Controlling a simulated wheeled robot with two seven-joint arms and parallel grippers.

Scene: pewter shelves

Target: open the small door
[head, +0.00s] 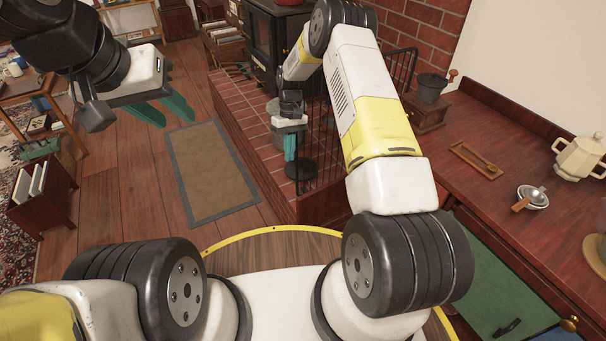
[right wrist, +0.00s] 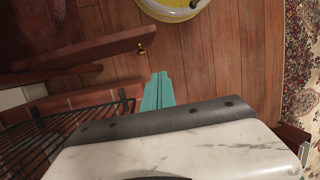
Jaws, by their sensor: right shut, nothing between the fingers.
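A reddish wooden panel (right wrist: 80,60) with a small brass knob (right wrist: 142,49) shows in the right wrist view. It may be the small door or a drawer front; I cannot tell which. My right gripper (right wrist: 157,92) is shut and empty, with the panel and knob beyond its fingertips, apart from them. In the head view my right gripper (head: 290,147) hangs beside the black fireguard. My left gripper (head: 163,110) is open and empty over the floor at the left.
A black wire fireguard (head: 320,145) stands on the brick hearth (head: 240,125), close to my right gripper. The floor around the brown mat (head: 212,170) is clear.

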